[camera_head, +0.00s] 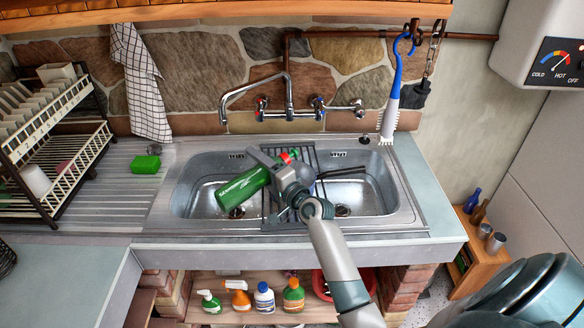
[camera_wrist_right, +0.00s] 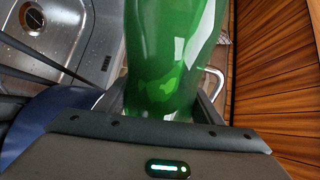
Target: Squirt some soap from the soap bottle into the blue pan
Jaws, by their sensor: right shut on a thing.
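The green soap bottle (camera_head: 240,189) with a red cap lies tilted in my right gripper (camera_head: 272,170), above the double sink. Its red cap end points up and right, its base down and left. In the right wrist view the green bottle (camera_wrist_right: 172,60) fills the space between the fingers. The blue pan is mostly hidden behind my gripper in the head view; a bit of blue and a dark handle (camera_head: 343,173) show to the right of it. A blue curved surface, likely the pan (camera_wrist_right: 48,125), shows at lower left in the wrist view. My left gripper is not in view.
The double sink (camera_head: 190,180) has a wire rack (camera_head: 320,160) across its middle. The faucet (camera_head: 289,100) stands behind. A blue-handled brush (camera_head: 392,95) hangs at right. A green sponge (camera_head: 146,164) and dish rack (camera_head: 60,165) are at left. Several bottles stand on the shelf below.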

